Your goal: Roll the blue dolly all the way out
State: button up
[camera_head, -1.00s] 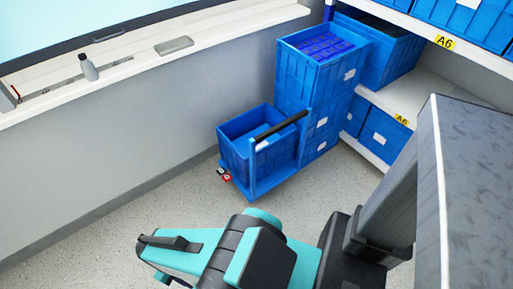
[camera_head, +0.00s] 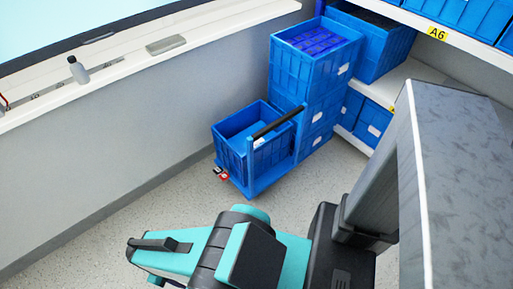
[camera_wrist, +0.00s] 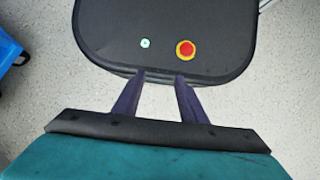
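The blue dolly (camera_head: 262,184) stands on the floor against the stacked crates, with a black push handle (camera_head: 277,124) upright at its near right side. An open blue crate (camera_head: 229,150) sits on it. A small red and white part (camera_head: 221,174) shows at its front left corner. My gripper (camera_wrist: 160,77) shows in the wrist view, its two dark fingers apart with nothing between them. It points over a black surface with a red button, probably my own base. It is well apart from the dolly. A blue edge (camera_wrist: 8,50) shows at the left of the wrist view.
Tall blue crates (camera_head: 306,60) stand behind the dolly, beside shelves (camera_head: 410,75) of more blue crates at right. A wall with a window sill (camera_head: 140,58) holding a grey bottle (camera_head: 78,70) runs along the left. The floor (camera_head: 130,205) in front of the dolly is clear.

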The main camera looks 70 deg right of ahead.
jog(key=d+r+n+g+h+b, duration=0.15)
jog(key=d+n+h+b, duration=0.45)
jog(key=d, duration=1.9)
jog(key=s+d+r+n+g+h+b, duration=0.1)
jog(key=d+r+n+h+b, duration=0.1)
jog(key=d+r+h, duration=0.2)
jog(key=s+d+r+n+g+h+b, duration=0.1)
jog(key=d+r+h, duration=0.4)
jog(key=d+r, duration=0.5)
jog(key=d+n+b, duration=0.1)
jog(key=d+n, duration=0.1)
jog(key=d, duration=0.6)
jog(key=shift+s+g, duration=0.35)
jog(key=shift+s, duration=0.05)
jog(key=shift+d, duration=0.1)
jog(key=x, duration=1.3)
jog(key=shift+s+d, duration=0.25)
